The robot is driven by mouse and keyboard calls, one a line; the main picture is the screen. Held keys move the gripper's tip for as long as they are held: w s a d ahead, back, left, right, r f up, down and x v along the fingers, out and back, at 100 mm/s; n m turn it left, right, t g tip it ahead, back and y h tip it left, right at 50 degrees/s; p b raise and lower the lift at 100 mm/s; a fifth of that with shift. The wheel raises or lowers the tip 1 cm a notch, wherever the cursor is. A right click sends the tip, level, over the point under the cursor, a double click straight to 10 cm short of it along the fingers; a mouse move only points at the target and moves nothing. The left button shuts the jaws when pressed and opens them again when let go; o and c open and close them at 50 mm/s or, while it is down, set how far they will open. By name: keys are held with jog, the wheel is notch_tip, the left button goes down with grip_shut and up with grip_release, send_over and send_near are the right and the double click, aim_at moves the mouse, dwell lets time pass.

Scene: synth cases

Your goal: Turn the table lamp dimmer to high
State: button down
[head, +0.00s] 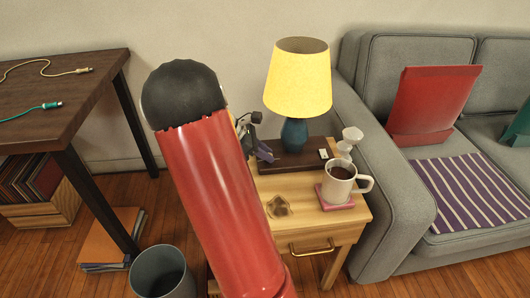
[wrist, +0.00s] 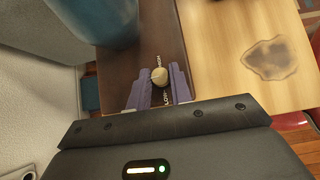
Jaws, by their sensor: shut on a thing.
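The table lamp, with a yellow shade (head: 298,82) and a blue body (head: 294,134), stands on a dark wooden base (head: 318,146) on the nightstand. In the wrist view, a small round beige dimmer knob (wrist: 159,76) sits on that base (wrist: 116,62), with LOW and HIGH lettering beside it. My gripper (wrist: 160,82) has its purple fingers on either side of the knob and is shut on it. In the head view my gripper (head: 264,152) is at the base's left end, and the knob is hidden. I cannot tell which mark the knob points to.
A mug of dark drink (head: 339,184) stands on a pink coaster (head: 336,204) at the nightstand's right. A white hourglass-shaped object (head: 349,141) is behind it. A dark stain (head: 279,207) marks the nightstand top. A grey sofa (head: 385,190) stands close on the right.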

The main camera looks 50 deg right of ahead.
jog(key=m+g+y, duration=0.1)
jog(key=m+y, duration=0.1)
jog(key=m, duration=0.1)
jog(key=shift+w+d+m+g, duration=0.2)
jog(key=shift+m+g, duration=0.1)
jog(key=shift+g, duration=0.1)
jog(key=m+g+y, duration=0.1)
jog(key=m+y, duration=0.1)
jog(key=m, duration=0.1)
jog(key=shift+d+m+y, duration=0.15)
jog(key=shift+m+y, duration=0.15)
jog(key=m+y, duration=0.2)
jog(key=m, duration=0.1)
jog(key=shift+d+m+y, duration=0.2)
jog(key=shift+m+y, duration=0.1)
jog(key=shift+y, duration=0.1)
jog(key=shift+d+m+y, duration=0.1)
jog(key=shift+m+y, duration=1.5)
jog(key=shift+m, duration=0.5)
jog(key=shift+t, duration=0.3)
jog(key=c, duration=1.3)
grip_release()
jog(key=shift+o, duration=0.2)
